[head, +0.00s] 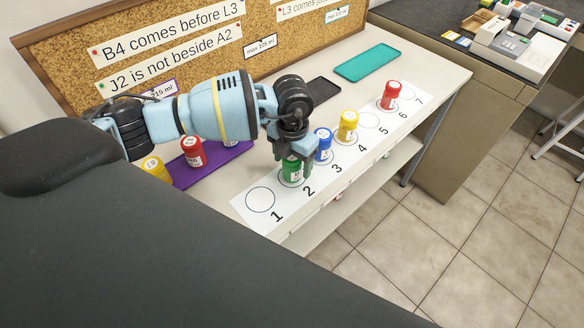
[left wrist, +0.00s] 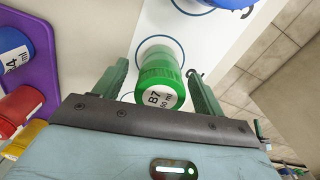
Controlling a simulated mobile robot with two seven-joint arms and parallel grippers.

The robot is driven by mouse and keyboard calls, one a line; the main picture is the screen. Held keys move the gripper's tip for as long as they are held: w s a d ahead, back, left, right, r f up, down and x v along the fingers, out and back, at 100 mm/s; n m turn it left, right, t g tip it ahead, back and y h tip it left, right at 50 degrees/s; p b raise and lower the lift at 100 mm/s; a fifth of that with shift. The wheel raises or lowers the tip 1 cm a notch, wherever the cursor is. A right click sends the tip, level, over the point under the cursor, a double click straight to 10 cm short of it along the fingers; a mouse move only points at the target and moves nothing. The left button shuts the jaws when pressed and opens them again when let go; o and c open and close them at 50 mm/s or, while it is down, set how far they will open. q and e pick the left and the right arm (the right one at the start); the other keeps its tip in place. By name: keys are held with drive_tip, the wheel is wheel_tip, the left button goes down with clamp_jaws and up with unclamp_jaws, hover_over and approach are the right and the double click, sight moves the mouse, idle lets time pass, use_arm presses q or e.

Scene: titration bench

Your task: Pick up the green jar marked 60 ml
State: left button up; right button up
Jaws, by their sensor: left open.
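The green jar (head: 291,170) stands on the numbered white strip (head: 262,222) at place 2, partly hidden by my left gripper (head: 295,155). In the left wrist view the green jar (left wrist: 160,75) shows its label, which reads B7 and what looks like 60 ml. My left gripper (left wrist: 158,88) is open, with one finger on each side of the jar. A gap shows between the jar and each finger in the left wrist view. My right gripper is not in view.
A blue jar (head: 323,144) stands close by at place 3, with a yellow jar (head: 347,125) and a red jar (head: 390,95) farther along. A purple mat (head: 215,157) holds a red jar (head: 193,151) and others. Place 1 is empty.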

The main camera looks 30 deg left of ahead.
use_arm(q)
drive_tip(key=c, duration=1.1)
drive_tip(key=shift+r, duration=0.15)
drive_tip(key=shift+r, duration=0.65)
drive_tip(key=shift+d+r, duration=0.2)
drive_tip(key=shift+r, duration=0.35)
drive_tip(key=shift+d+r, duration=0.15)
drive_tip(key=shift+r, duration=0.35)
drive_tip(key=s+d, duration=0.1)
drive_tip(key=d, duration=0.3)
drive_tip(key=s+d+r, duration=0.1)
drive_tip(key=s+d, duration=0.1)
drive_tip(key=d, duration=0.3)
drive_tip(key=s+d+b, duration=0.1)
drive_tip(key=s+d, duration=0.1)
drive_tip(key=d, duration=0.3)
drive_tip(key=shift+s+d+r, duration=0.2)
